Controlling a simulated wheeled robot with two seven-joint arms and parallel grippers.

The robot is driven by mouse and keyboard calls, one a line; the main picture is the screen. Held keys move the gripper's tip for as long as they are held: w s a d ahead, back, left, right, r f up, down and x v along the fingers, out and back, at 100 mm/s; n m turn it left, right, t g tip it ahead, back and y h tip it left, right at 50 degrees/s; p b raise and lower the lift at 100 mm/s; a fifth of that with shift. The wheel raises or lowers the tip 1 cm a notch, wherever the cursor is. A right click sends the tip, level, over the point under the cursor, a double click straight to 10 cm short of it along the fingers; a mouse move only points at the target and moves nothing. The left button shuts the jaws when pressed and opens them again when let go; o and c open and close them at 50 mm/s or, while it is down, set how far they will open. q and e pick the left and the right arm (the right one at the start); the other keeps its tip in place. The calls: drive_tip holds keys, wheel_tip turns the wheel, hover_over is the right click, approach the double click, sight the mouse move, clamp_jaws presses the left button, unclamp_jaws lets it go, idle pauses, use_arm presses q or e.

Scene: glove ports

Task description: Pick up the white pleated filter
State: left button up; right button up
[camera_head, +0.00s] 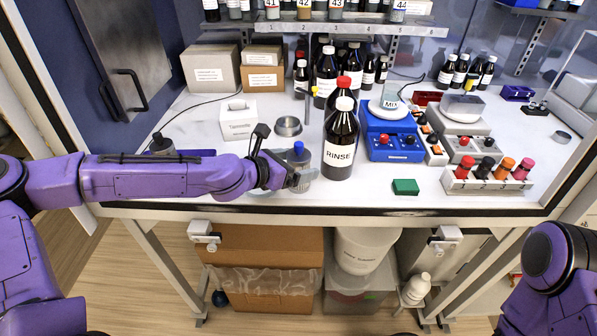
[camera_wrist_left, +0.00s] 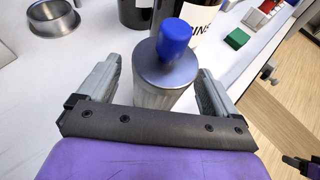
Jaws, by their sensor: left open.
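The white pleated filter appears to be the pale, ribbed upright cylinder with a grey metal top and a blue knob (camera_wrist_left: 165,90). In the head view its blue knob and grey top (camera_head: 299,157) show at the bench's front, left of the brown RINSE bottle (camera_head: 340,146). My left gripper (camera_wrist_left: 160,68) is open, with one finger on each side of the cylinder and visible gaps. In the head view this gripper (camera_head: 298,179) hides the lower cylinder. My right arm shows at lower right, but its gripper is out of view.
The RINSE bottle stands close behind and right of the cylinder. A metal dish (camera_head: 288,127) and white tissue box (camera_head: 238,122) are behind it. A green block (camera_head: 405,187), blue mixer (camera_head: 391,145) and rack of coloured caps (camera_head: 487,181) are to the right. The bench's front edge is near.

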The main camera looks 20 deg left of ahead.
use_arm(q)
drive_tip(key=shift+w+d+f, duration=0.2)
drive_tip(key=shift+w+d, duration=0.1)
drive_tip(key=shift+w, duration=0.1)
drive_tip(key=c, duration=1.2)
drive_tip(key=shift+o, duration=0.2)
drive_tip(key=shift+r, duration=0.1)
